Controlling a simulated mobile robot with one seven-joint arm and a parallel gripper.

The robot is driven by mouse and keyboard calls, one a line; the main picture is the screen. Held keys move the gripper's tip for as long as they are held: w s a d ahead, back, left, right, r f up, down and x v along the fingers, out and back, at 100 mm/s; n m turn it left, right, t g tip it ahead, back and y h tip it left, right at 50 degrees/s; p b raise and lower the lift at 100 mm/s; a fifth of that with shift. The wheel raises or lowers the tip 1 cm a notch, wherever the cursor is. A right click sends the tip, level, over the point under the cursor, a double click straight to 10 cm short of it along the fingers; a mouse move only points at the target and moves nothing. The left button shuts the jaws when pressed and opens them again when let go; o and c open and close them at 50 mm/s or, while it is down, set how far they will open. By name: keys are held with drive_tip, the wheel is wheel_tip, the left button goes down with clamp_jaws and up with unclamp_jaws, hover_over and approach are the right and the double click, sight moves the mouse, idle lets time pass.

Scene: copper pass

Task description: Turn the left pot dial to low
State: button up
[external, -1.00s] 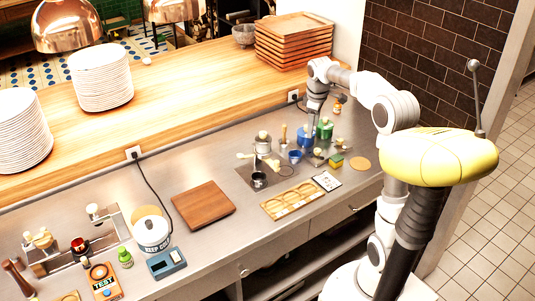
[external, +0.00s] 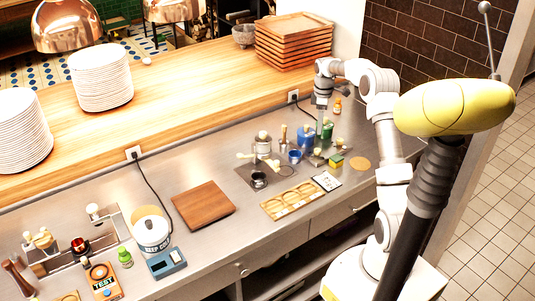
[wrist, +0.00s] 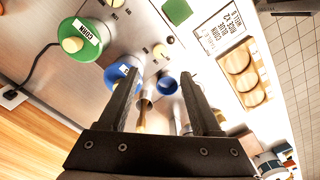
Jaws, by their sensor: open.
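Two pots with knobbed lids stand at the back of the steel counter: a blue pot (external: 306,138) on the left and a green pot (external: 325,131) on the right. A panel with cream dials lies in front of them. The left pot dial (wrist: 160,50) shows in the wrist view by the blue pot (wrist: 122,76); the other dial (wrist: 117,3) is at the top edge near the green pot (wrist: 82,42). Dial settings are too small to read. My gripper (wrist: 159,68) is open and empty, pointing down above the pots and panel; it also shows in the external view (external: 321,117).
A wooden tray with round hollows (external: 291,199) and a printed card (external: 326,181) lie in front. A power cord (wrist: 38,62) runs behind. A cutting board (external: 203,205) lies further left.

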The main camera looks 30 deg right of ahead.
sight(318, 150)
wheel_tip(318, 150, down, 12)
drive_tip(key=shift+r, duration=0.15)
drive_tip(key=shift+c, duration=0.3)
clamp_jaws()
